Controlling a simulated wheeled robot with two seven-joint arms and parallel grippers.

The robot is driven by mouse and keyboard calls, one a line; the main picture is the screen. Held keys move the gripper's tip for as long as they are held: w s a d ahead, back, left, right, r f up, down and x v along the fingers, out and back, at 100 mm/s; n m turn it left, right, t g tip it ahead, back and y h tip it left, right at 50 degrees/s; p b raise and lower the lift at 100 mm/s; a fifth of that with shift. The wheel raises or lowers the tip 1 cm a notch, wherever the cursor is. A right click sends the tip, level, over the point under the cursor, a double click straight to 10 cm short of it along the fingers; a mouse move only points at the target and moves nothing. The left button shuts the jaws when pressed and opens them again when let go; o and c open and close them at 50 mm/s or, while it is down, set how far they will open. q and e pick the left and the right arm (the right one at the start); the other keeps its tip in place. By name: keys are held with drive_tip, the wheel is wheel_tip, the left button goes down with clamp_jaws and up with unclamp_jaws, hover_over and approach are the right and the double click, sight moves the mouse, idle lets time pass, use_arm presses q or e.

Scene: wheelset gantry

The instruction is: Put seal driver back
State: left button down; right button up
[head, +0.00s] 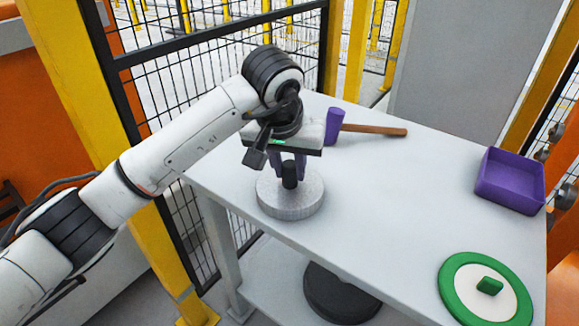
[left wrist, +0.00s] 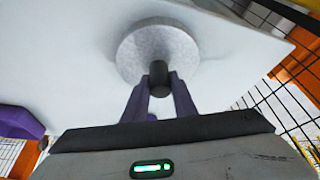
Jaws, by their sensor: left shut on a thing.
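The seal driver looks to be the light grey round disc (head: 290,199) with a short dark upright handle, near the left end of the white table. It also shows in the left wrist view (left wrist: 157,47). My left gripper (head: 289,172) points down over the disc, its two purple fingers shut on the dark handle. In the left wrist view the fingers (left wrist: 159,88) sit on both sides of the handle. The disc is level; I cannot tell whether it touches the table. My right gripper is not in view.
A mallet with purple head (head: 334,126) and wooden handle lies just behind my gripper. A purple open bin (head: 511,180) stands at the right edge. A green-rimmed white disc (head: 452,277) lies at the front right. The table's middle (head: 400,195) is clear. Mesh fencing (head: 205,85) stands behind.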

use_arm(q)
drive_tip(key=c, duration=1.5)
unclamp_jaws()
drive_tip(key=shift+f, duration=0.1)
drive_tip(key=shift+o, duration=0.2)
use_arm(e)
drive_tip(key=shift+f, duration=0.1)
use_arm(q)
drive_tip(key=shift+s+r, duration=0.1)
drive_tip(key=shift+r, duration=0.45)
drive_tip(key=v, duration=1.1)
drive_tip(key=shift+s, duration=0.2)
